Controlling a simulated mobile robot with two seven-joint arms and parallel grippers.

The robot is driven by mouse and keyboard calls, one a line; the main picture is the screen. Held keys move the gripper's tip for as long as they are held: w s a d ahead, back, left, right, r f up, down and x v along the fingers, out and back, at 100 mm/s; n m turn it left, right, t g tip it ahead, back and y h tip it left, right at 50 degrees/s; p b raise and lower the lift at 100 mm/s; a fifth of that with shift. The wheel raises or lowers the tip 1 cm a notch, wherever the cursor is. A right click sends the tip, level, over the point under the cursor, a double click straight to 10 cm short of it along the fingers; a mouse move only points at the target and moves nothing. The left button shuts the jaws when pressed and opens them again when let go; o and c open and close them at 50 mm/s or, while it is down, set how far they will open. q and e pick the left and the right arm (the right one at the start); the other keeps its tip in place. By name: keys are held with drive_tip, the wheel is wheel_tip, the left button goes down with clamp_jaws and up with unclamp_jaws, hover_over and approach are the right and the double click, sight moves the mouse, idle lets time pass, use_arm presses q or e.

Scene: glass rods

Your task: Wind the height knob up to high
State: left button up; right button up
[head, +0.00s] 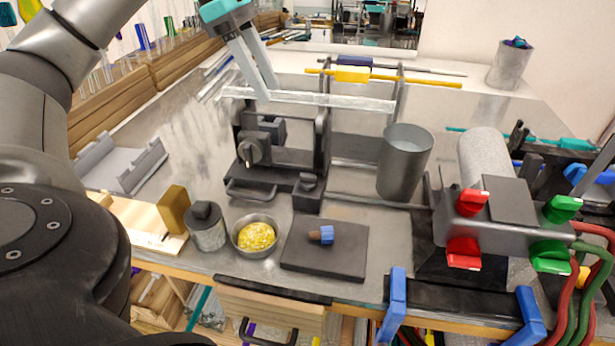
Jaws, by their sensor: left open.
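A dark stand (262,176) with an upright post is on the metal bench, left of centre. A dark round knob (248,152) with a small pale-tipped peg is on its front; it looks like the height knob. No scale or height mark is readable. My left gripper (264,88) is above and behind the knob, apart from it, with its two grey fingers pointing down and nothing visible between them. The fingertips appear close to a clear glass rod (330,101) lying across the stand; contact cannot be told. My right gripper is not in view.
A grey cylinder cup (404,160) stands right of the stand. A burner (497,222) with red and green valves and hoses is at the right. A yellow-filled bowl (257,236), a lidded jar (207,226) and a dark plate (325,250) lie in front.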

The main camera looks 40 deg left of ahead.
use_arm(q)
drive_tip(key=f+b, duration=0.1)
drive_tip(key=f, duration=0.1)
drive_tip(key=b, duration=0.2)
approach(307, 175)
drive_tip(key=x, duration=0.7)
drive_tip(key=shift+w+d+f, duration=0.1)
drive_tip(key=shift+w+f, duration=0.1)
drive_tip(key=shift+f, duration=0.2)
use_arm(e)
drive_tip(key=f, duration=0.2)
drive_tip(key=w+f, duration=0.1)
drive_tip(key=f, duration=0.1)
use_arm(q)
clamp_jaws()
